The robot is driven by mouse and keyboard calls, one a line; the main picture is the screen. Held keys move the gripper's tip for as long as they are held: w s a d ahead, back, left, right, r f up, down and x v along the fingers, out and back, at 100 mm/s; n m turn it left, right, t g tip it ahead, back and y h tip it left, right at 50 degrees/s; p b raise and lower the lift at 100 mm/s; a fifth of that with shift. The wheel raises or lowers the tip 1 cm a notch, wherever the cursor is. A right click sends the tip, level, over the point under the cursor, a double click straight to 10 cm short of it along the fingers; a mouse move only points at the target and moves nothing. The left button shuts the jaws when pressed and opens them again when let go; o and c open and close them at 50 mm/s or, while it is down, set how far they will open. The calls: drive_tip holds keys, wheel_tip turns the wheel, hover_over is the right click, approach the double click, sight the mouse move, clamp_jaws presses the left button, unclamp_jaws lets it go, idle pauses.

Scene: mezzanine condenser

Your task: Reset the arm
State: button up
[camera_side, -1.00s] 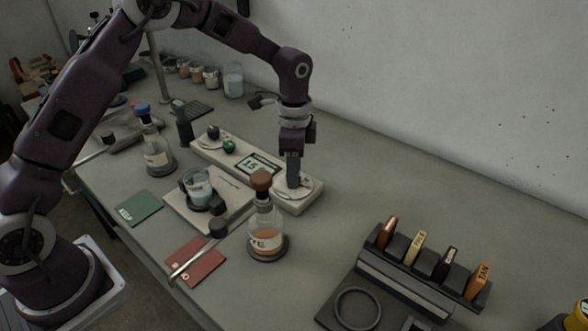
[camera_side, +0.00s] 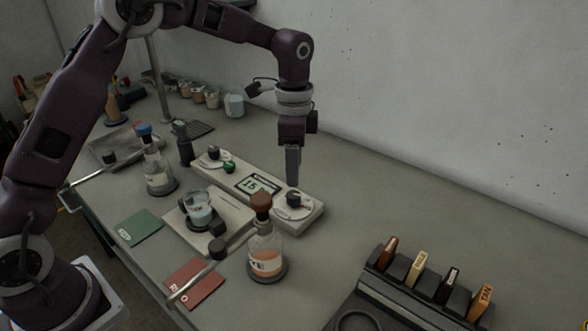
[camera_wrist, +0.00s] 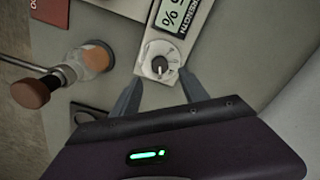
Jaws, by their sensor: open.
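My gripper (camera_side: 293,181) points down above the right end of the pale control panel (camera_side: 317,214). In the wrist view, its two fingers (camera_wrist: 158,83) are spread apart with nothing between them. A dark knob (camera_wrist: 159,65) on a white dial sits just beyond the fingertips in that view. The same knob shows in the side view (camera_side: 293,198), under the gripper, which looks apart from it. The panel's display (camera_side: 257,185) reads 15.
A brown-stoppered flask (camera_side: 266,252) stands near the panel, and a blue-stoppered flask (camera_side: 157,172) farther left. A glass cup (camera_side: 200,213) sits on a pale plate. A dark rack (camera_side: 415,296) with labelled pieces is at lower right. Green (camera_side: 140,227) and red (camera_side: 196,284) cards lie near the table edge.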

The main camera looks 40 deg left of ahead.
drive_tip(key=s+a+r+n+t, duration=0.3)
drive_tip(key=s+r+n, duration=0.2)
drive_tip(key=s+r, duration=0.95)
drive_tip(key=s+f+n+t, duration=0.1)
drive_tip(key=s+n, duration=0.2)
drive_tip(key=s, duration=0.5)
drive_tip(key=s+a+f+n+t, duration=0.1)
drive_tip(key=s+n, duration=0.2)
drive_tip(key=s, duration=0.6)
drive_tip(key=shift+t, duration=0.3)
